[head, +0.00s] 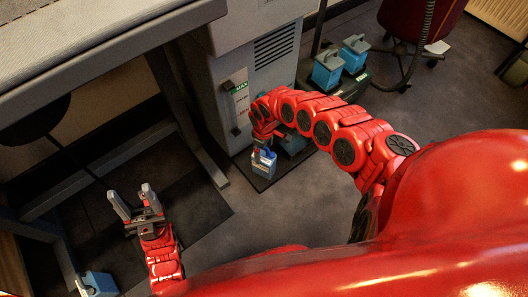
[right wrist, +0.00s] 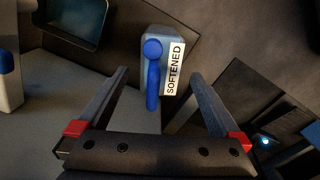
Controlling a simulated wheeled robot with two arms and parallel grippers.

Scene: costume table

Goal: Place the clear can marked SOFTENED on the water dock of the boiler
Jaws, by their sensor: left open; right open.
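The can marked SOFTENED (right wrist: 174,70) shows in the right wrist view with a pale body, blue cap and blue handle. In the head view a can (head: 264,167), apparently the same one, stands upright on a dark low plate (head: 262,184) at the foot of the grey boiler (head: 268,75). The plate looks like the water dock. My right gripper (right wrist: 158,76) is open, its fingers on either side of the can's handle, with gaps visible; in the head view it is just above the can. My left gripper (head: 132,193) is open and empty, over the floor at left.
Another can (head: 98,284) is at the bottom left.

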